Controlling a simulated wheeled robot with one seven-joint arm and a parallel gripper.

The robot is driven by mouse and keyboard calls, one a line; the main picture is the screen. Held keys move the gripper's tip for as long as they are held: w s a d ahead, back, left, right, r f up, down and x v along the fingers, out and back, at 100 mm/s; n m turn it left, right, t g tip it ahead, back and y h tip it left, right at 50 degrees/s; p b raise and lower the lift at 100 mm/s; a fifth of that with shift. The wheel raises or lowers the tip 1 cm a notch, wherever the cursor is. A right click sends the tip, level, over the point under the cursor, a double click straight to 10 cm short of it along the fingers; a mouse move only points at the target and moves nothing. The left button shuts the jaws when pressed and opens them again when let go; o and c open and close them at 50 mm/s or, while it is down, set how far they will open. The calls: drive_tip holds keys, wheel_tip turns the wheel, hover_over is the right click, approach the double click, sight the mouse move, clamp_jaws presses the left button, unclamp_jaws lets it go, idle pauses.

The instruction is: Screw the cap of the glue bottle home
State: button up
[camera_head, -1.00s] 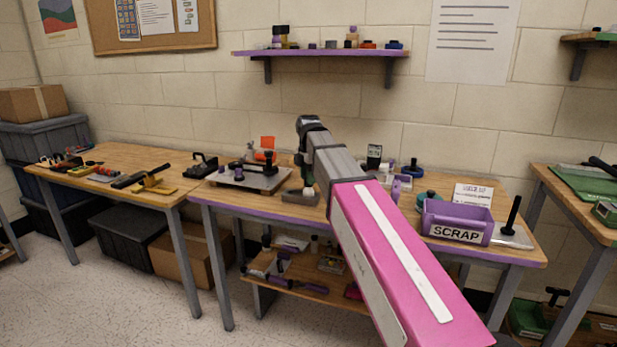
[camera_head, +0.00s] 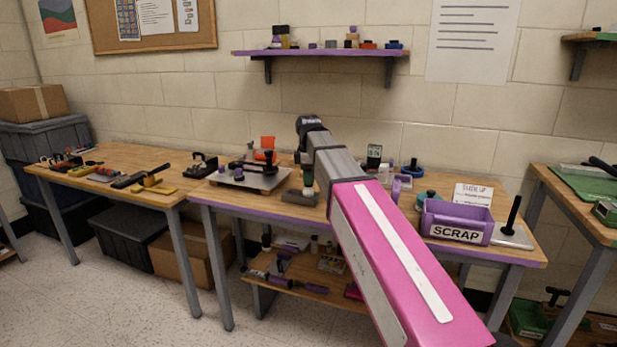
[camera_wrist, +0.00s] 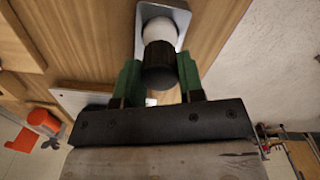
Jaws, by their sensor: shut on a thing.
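The glue bottle shows in the wrist view as a white rounded body (camera_wrist: 160,32) with a black cap (camera_wrist: 159,66) toward me. It sits at a pale metal holder plate (camera_wrist: 181,17). My gripper (camera_wrist: 159,72) has its two green fingers on either side of the black cap, closed against it. How far the cap is threaded on cannot be seen. In the head view my gripper (camera_head: 307,183) points down over a grey block (camera_head: 300,197) at the front of the middle bench, and the bottle is too small and covered to make out.
A fixture plate (camera_head: 262,181) with an orange part stands left of my gripper. To the right are small bottles, a teal round item (camera_head: 428,196) and a purple SCRAP bin (camera_head: 457,222). My pink arm covers part of the bench front.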

drive_tip(key=m, duration=0.3)
drive_tip(key=shift+m, duration=0.8)
drive_tip(key=m, duration=0.2)
drive_tip(key=shift+m, duration=1.3)
drive_tip(key=m, duration=0.4)
drive_tip(key=shift+m, duration=0.3)
drive_tip(key=o, duration=1.2)
drive_tip(key=shift+c, duration=0.2)
